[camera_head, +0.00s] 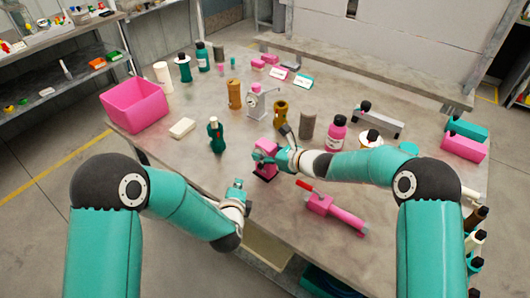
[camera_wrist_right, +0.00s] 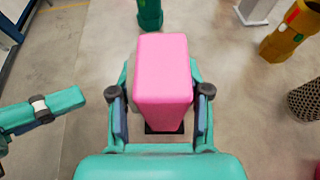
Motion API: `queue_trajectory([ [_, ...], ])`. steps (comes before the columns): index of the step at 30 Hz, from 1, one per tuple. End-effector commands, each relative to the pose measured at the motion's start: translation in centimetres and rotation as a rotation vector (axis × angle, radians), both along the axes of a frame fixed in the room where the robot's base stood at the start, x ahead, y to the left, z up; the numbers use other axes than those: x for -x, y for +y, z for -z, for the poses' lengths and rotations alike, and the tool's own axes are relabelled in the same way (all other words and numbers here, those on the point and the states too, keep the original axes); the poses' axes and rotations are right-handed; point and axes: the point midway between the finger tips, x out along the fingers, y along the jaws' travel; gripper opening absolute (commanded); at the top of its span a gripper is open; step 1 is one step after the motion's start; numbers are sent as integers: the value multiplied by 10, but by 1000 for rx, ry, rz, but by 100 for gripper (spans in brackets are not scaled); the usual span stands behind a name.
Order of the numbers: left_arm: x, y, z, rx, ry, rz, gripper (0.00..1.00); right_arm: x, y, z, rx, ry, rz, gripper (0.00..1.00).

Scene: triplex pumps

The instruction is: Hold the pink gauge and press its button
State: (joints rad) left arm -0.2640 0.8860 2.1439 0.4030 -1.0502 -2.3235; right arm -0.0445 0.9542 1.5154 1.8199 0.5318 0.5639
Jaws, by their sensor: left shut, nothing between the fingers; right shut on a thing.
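The pink gauge (camera_head: 266,173) is a small upright pink block near the middle front of the table. My right gripper (camera_head: 265,156) is shut on it, with a finger on each side. In the right wrist view the gauge (camera_wrist_right: 162,70) fills the space between the fingers, and a dark part shows below it. I cannot tell whether it touches the table. Its button and dial are not visible. My left gripper (camera_head: 237,187) is shut and empty, a little left of and nearer than the gauge. It also shows at the left of the right wrist view (camera_wrist_right: 42,110).
A dark green bottle (camera_head: 216,135) stands left of the gauge. A pink tool with a red tip (camera_head: 335,211) lies to the right. A white-grey dial stand (camera_head: 257,102), a brown-yellow cylinder (camera_head: 281,114) and a grey cylinder (camera_head: 307,125) stand behind. A pink bin (camera_head: 135,105) is at far left.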

Motion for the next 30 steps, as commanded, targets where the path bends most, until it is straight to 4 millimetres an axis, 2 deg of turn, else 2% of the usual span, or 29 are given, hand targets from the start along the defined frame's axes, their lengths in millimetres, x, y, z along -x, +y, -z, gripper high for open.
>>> queue_trajectory([
  [4,0,0,0,0,0,0,0,0,0,1,1,1,0,4],
  [5,0,0,0,0,0,0,0,0,0,1,1,1,0,49],
  [10,0,0,0,0,0,0,0,0,0,1,1,1,0,77],
  [22,0,0,0,0,0,0,0,2,-3,-1,1,1,0,77],
  [30,0,0,0,0,0,0,0,25,-31,-17,0,0,3,77],
])
